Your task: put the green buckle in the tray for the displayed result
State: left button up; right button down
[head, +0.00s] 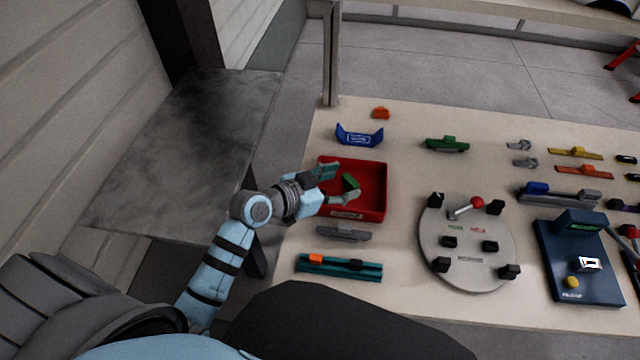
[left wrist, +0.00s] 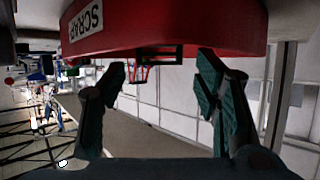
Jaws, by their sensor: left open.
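A green buckle (head: 350,181) shows inside the outline of the red tray (head: 383,200), between the fingers of my left gripper (head: 338,186). The gripper is open; I cannot tell whether the buckle touches the tray floor. In the left wrist view the open fingers (left wrist: 160,90) stand apart, with the red tray wall (left wrist: 180,30) and its SCRAP label above them in the picture. A small dark shape between them is too unclear to name. A device (head: 572,262) at the right has a small display (head: 585,226) with green text that I cannot read.
A blue labelled holder (head: 359,135) stands behind the red tray. Another green part (head: 447,144) lies right of it. A grey part (head: 345,232) and a teal rail (head: 338,267) lie in front. A round plate (head: 465,270) with black posts stands to the right.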

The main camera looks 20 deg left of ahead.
pick_arm(q)
jog(key=p+v, duration=0.1)
jog(key=v, duration=0.7)
jog(key=shift+s, duration=0.15)
